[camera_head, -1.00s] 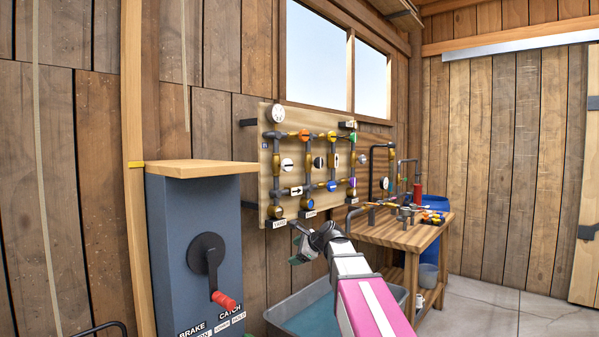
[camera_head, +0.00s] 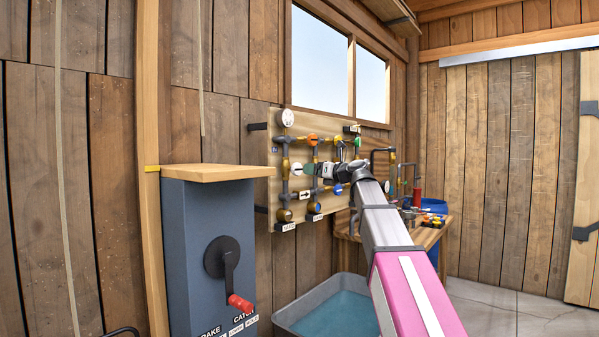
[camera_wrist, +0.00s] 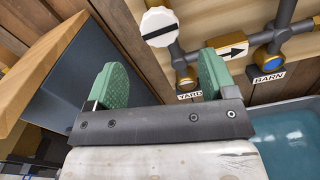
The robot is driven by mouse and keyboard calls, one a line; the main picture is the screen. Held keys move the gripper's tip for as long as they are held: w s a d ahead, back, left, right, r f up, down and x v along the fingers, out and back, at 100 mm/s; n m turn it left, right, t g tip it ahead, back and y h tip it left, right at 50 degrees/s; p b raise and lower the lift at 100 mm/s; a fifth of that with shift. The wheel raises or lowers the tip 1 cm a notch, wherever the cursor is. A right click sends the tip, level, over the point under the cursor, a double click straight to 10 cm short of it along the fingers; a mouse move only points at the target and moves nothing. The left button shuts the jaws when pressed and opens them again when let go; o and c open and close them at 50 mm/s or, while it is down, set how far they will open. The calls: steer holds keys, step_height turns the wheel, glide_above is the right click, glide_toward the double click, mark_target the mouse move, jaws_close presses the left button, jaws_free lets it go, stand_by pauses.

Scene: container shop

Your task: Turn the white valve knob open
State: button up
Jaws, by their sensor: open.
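The white valve knob (camera_head: 297,169) is round and sits on the left pipe of the wooden pipe board (camera_head: 276,185). In the wrist view the white knob (camera_wrist: 159,27) has a black stripe across it, slightly tilted from level in that picture. My gripper (camera_head: 309,170) is in front of the board, close to the right of the knob in the head view. In the wrist view my gripper (camera_wrist: 161,76) is open and empty, with its two green fingers wide apart. The knob shows beyond the fingertips, between their lines, and not touching them.
A blue cabinet (camera_head: 203,260) with a red-handled crank stands left of the board. A grey trough of water (camera_head: 290,320) lies below. An arrow plate (camera_wrist: 233,51) and pipes are near the knob. A workbench (camera_head: 443,238) stands to the right.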

mark_target(299, 170)
steer(key=x, duration=0.8)
steer(key=shift+w+a, duration=0.1)
steer(key=shift+a, duration=0.05)
steer(key=shift+c, duration=0.3)
steer(key=c, duration=0.9)
